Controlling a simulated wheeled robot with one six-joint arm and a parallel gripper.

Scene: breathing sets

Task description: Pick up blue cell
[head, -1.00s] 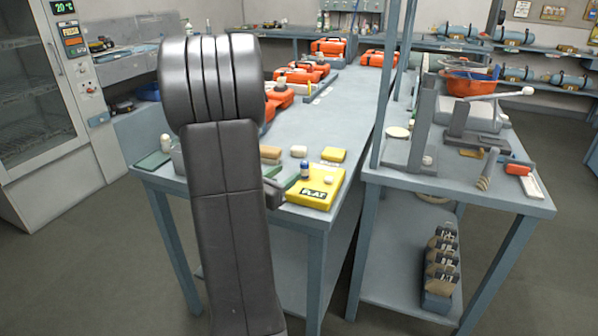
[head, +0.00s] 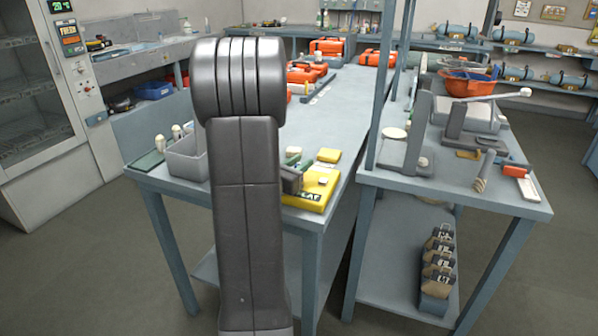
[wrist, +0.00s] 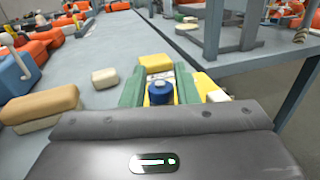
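The blue cell (wrist: 160,92) is a small cylinder with a blue top, seen near the middle of the wrist view. It stands over a yellow case, between the two green fingers of my gripper (wrist: 160,88). The fingers look spread, one on each side of the cell; I see no clear grip on it. In the head view the cell is hidden behind my arm. The yellow case (head: 318,192) with dark lettering lies at the table's front right corner, partly covered by my gripper (head: 291,172).
A small pale block (wrist: 217,96) sits right of the fingers. A yellow block (head: 328,155) lies behind the case. A grey bin (head: 187,158) stands left of my arm. Cream and tan blocks (wrist: 40,105) lie left in the wrist view. A second table (head: 460,190) stands to the right.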

